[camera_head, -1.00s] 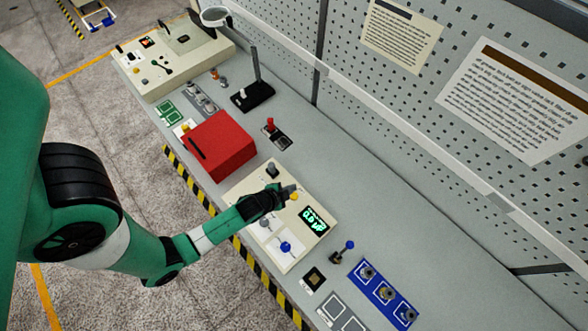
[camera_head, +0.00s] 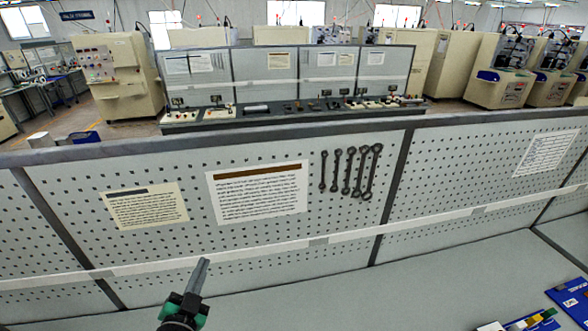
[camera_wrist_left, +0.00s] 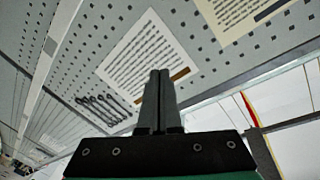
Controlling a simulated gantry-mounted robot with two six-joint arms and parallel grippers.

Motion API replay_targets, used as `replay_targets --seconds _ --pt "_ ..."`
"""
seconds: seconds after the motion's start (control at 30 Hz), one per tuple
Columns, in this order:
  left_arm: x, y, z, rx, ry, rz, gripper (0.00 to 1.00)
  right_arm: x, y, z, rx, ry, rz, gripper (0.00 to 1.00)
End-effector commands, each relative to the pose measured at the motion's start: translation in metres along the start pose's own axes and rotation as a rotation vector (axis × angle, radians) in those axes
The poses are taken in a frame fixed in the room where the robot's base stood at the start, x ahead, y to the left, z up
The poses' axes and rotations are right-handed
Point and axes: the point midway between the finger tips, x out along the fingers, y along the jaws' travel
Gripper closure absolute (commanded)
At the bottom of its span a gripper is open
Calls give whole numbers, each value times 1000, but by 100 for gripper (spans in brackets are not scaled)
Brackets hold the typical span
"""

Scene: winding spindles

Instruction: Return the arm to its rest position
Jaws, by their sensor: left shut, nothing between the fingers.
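My left gripper (camera_head: 199,276) rises from the bottom edge of the head view, a little left of the middle. Its grey fingers are together with nothing between them, and they point up in front of the pegboard (camera_head: 240,254). In the left wrist view the left gripper (camera_wrist_left: 159,76) shows both fingers side by side and closed, with pegboard and a paper sheet behind them. Most of my left arm is out of the head view. My right gripper is not in view.
A grey bench top (camera_head: 400,295) lies below the pegboard, largely clear in its middle. A blue panel (camera_head: 570,298) and small parts sit at its right end. Paper sheets (camera_head: 258,194) and several wrenches (camera_head: 349,172) are on the board. Other benches and machines stand beyond it.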

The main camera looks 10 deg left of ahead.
Motion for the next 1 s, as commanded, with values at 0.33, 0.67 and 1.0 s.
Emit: replay_targets --seconds 0.33,0.67,1.0 --pt "-55 -114 -288 -254 554 -124 100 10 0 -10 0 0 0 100" --pt "-199 -194 -413 -591 980 -69 100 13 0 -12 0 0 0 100" --pt "-194 -188 -409 -684 955 6 100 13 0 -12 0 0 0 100"
